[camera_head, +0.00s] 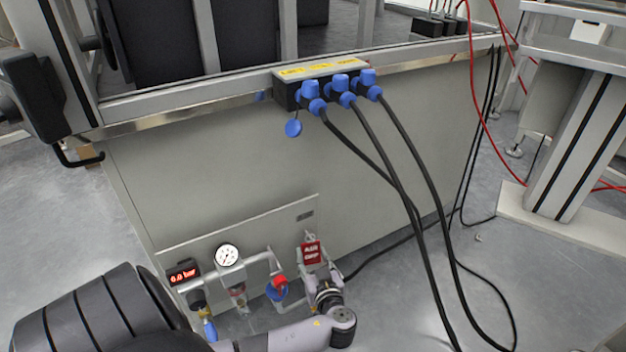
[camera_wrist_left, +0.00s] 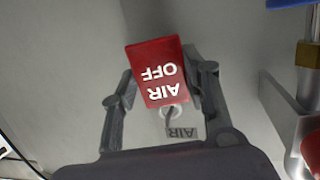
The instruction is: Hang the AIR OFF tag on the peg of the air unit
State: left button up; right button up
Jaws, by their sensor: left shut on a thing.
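The red AIR OFF tag (camera_head: 311,252) is in my left gripper (camera_head: 313,258), in front of the back panel of the air unit (camera_head: 240,236). In the left wrist view the tag (camera_wrist_left: 158,74) appears upside down between the two fingers of the left gripper (camera_wrist_left: 165,80), which is shut on it. A pale ring with a dark thin piece (camera_wrist_left: 170,111) shows at the tag's holed end, near a small AIR plate (camera_wrist_left: 183,131). I cannot tell whether the peg passes through the tag. My right gripper is not in view.
The air unit carries a gauge (camera_head: 228,255), a 0.0 bar display (camera_head: 183,275) and a red-and-blue valve knob (camera_head: 278,288) left of the gripper. Black cables (camera_head: 405,210) hang to the right from blue connectors (camera_head: 341,88).

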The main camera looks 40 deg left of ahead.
pick_arm(q)
jog(key=o, duration=0.8)
jog(key=shift+o, duration=0.2)
